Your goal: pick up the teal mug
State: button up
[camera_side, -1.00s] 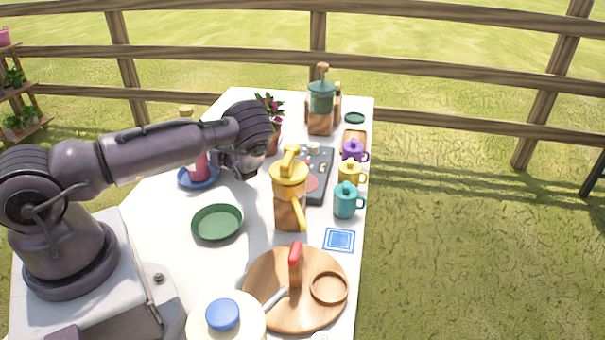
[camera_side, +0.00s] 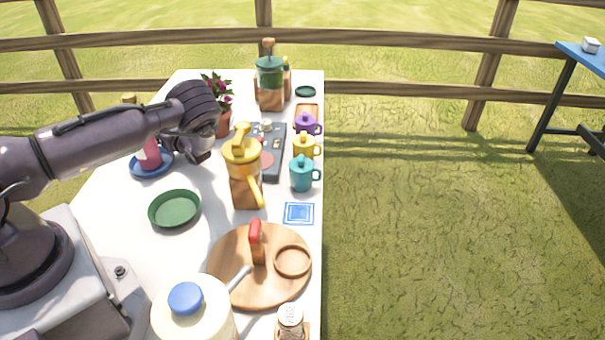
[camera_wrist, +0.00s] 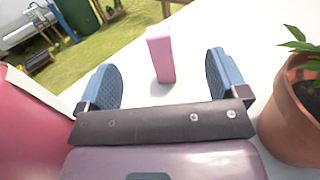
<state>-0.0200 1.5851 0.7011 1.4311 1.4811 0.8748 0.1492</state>
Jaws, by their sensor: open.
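The teal mug (camera_side: 302,174) stands upright near the table's right edge in the side view. It has a lid with a knob, and its handle points right. My gripper is at the left of the table in the side view, with its fingers hidden there behind the wrist. The teal mug is not in the wrist view.
A yellow mug (camera_side: 306,147) and a purple mug (camera_side: 306,125) stand behind the teal mug. A tall yellow-topped grinder (camera_side: 245,183) stands between my arm and the mugs. A pink block (camera_wrist: 160,55) and a potted plant (camera_wrist: 297,112) are near my gripper.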

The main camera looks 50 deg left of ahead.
jog(key=shift+o, duration=0.2)
jog(key=w+r+n, duration=0.1)
jog(key=w+r, duration=0.3)
jog(key=r, duration=0.2)
notch_tip(320, 180, up, 2)
jog(key=r+m+t+h, duration=0.1)
jog(key=m+t, duration=0.1)
jog(key=t, duration=0.2)
send_over(309, 174)
jog(key=w+d, duration=0.2)
jog(key=d, duration=0.3)
jog(key=s+d+f+m+t, duration=0.25)
jog(key=s+d+f, duration=0.25)
jog(key=f, duration=0.4)
jog(key=shift+m+g, duration=0.35)
jog(key=x, duration=0.7)
jog(key=shift+a+f, duration=0.15)
jog(key=shift+f, duration=0.05)
jog(key=x, duration=0.5)
jog(key=shift+s+a+f, duration=0.1)
jog(key=shift+a+f, duration=0.05)
jog(key=shift+f, duration=0.05)
jog(key=c, duration=1.2)
